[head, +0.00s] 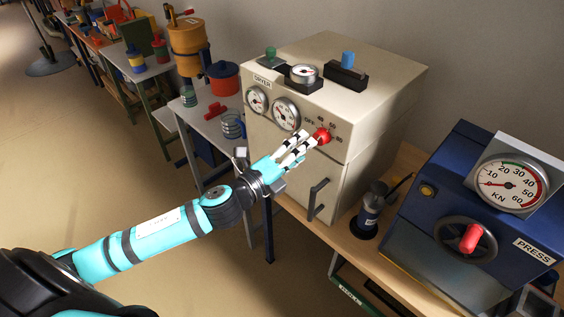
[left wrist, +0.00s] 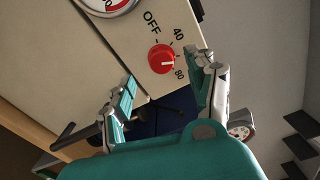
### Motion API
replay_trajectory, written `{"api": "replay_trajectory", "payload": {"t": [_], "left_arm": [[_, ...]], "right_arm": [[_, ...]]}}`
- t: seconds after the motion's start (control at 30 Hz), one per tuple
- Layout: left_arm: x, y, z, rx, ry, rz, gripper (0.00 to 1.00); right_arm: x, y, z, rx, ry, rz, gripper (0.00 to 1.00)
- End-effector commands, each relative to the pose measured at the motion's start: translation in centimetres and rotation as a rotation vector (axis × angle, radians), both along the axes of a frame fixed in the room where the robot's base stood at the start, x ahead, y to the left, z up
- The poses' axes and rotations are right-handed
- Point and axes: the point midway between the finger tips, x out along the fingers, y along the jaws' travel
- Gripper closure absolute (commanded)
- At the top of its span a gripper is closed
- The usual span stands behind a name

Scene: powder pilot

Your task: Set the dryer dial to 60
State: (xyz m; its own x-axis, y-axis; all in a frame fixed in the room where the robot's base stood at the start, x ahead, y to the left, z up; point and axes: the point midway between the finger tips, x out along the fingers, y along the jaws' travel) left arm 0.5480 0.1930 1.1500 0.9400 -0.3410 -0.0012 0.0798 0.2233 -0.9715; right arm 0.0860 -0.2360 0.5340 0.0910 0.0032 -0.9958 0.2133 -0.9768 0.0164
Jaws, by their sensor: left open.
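The dryer (head: 330,85) is a cream box on the bench with a red dial (head: 322,136) on its front, beside labels OFF, 40, 60 and 80. In the left wrist view the dial (left wrist: 158,59) has a white pointer line aimed between the 40 and 80 labels. The 60 label is hidden there, with a finger in front of that spot. My left gripper (head: 307,141) is open just in front of the dial, its fingers spread to either side of it in the left wrist view. Contact with the dial cannot be told. My right gripper is not in view.
Two gauges (head: 286,113) sit left of the dial. A dark door handle (head: 317,199) sticks out below. A small dark hand tool (head: 369,212) and a blue press (head: 425,235) stand to the right.

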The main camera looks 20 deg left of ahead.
Motion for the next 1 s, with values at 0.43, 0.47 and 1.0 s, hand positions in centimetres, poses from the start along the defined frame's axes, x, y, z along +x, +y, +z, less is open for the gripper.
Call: {"api": "replay_trajectory", "payload": {"t": [0.43,0.47,1.0], "left_arm": [[-5.9,2.1,0.0,-0.001,0.001,-0.001,0.43],[-6.0,2.1,0.0,0.000,0.000,-0.001,0.43],[-6.3,2.3,0.1,0.001,-0.001,-0.001,0.43]], "right_arm": [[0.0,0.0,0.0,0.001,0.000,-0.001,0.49],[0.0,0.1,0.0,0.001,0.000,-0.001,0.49],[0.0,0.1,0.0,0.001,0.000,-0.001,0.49]]}}
